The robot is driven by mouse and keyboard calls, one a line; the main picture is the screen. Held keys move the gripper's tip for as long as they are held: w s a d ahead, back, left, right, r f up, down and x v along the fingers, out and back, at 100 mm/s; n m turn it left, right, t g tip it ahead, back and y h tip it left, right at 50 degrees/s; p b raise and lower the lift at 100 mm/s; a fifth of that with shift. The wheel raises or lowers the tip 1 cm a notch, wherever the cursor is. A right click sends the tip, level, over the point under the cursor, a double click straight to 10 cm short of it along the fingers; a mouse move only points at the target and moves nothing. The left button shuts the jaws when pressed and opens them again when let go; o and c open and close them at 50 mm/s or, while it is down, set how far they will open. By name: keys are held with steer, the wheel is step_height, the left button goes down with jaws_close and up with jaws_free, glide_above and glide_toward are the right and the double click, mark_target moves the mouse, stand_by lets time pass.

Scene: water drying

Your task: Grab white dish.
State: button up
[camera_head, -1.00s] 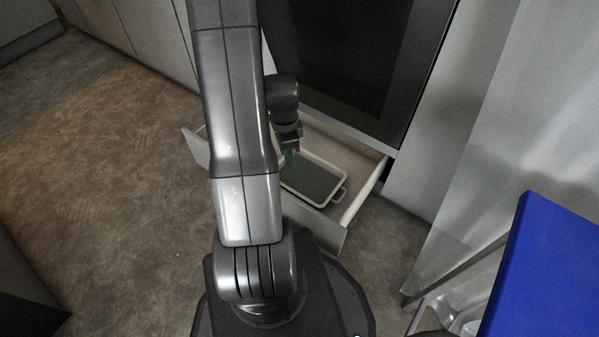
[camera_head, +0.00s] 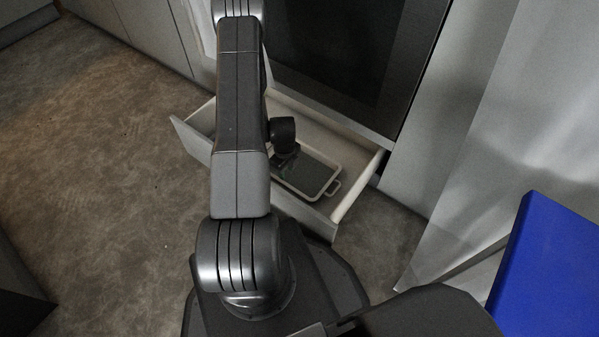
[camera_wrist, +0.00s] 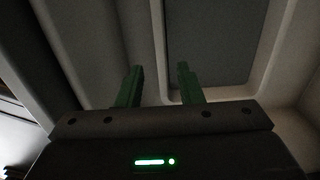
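The white dish is a rectangular tray with a pale rim, a dark flat inside and a small loop handle. In the head view the white dish (camera_head: 326,190) lies in the open drawer, partly hidden by my arm. In the wrist view the dish (camera_wrist: 258,88) fills the upper right, its rim running close to my fingers. My gripper (camera_wrist: 160,72) has two green fingers spread apart with a gap between them. The right finger overlaps the dish's rim in the picture; I cannot tell whether it touches. In the head view the fingertips are hidden.
The open drawer (camera_head: 347,198) has pale walls around the dish and sits below a dark oven front (camera_head: 345,50). A blue panel (camera_head: 548,265) stands at the right. The floor (camera_head: 110,180) at the left is clear.

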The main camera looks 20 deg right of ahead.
mark_target(286, 183)
steer(key=shift+w+f+b, duration=0.2)
steer(key=shift+f+b, duration=0.3)
steer(key=shift+f, duration=1.25)
steer(key=shift+w+f+b, duration=0.15)
steer(key=shift+f+b, duration=0.4)
steer(key=shift+f, duration=1.25)
steer(key=shift+w+f+b, duration=0.2)
steer(key=shift+f+b, duration=0.3)
steer(key=shift+f, duration=1.25)
steer(key=shift+r, duration=0.1)
jaws_close()
